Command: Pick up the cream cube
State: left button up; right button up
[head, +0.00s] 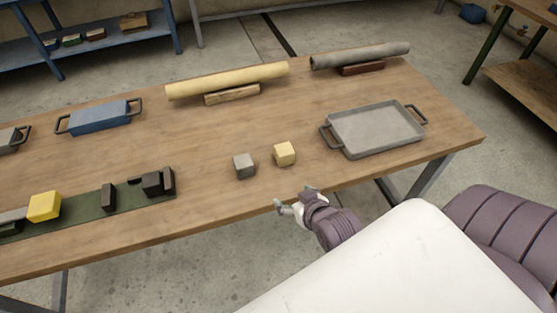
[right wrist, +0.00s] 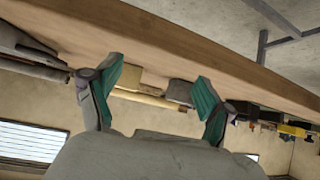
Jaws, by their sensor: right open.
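The cream cube (head: 285,153) sits on the wooden table near its front edge, just right of a grey cube (head: 244,166). My right gripper (head: 293,198) is at the table's front edge, nearer to me than the cream cube and apart from it. In the right wrist view its two teal-padded fingers (right wrist: 158,82) are spread with nothing held between them. That view appears upside down; the cream cube (right wrist: 127,77) shows beyond the left finger and the grey cube (right wrist: 179,91) near the right finger. My left gripper is not in view.
A grey tray (head: 376,130) with handles stands to the right. A cream roll (head: 228,80) and a grey roll (head: 360,55) lie on supports at the back. A green mat (head: 80,213) with a yellow block (head: 44,206) and dark blocks is left. A blue handled container (head: 99,117) stands behind it.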

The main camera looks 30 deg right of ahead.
aim_at(285, 150)
jog(key=w+d+r+m+t+h, duration=0.1)
jog(key=w+d+r+t+h, duration=0.15)
jog(key=r, duration=0.35)
jog(key=shift+y, duration=0.45)
jog(key=x, duration=0.8)
jog(key=d+x, duration=0.1)
jog(key=x, duration=0.4)
jog(key=shift+d, duration=0.1)
jog(key=shift+t, duration=0.25)
jog(key=c, duration=1.3)
jog(key=shift+r, duration=0.1)
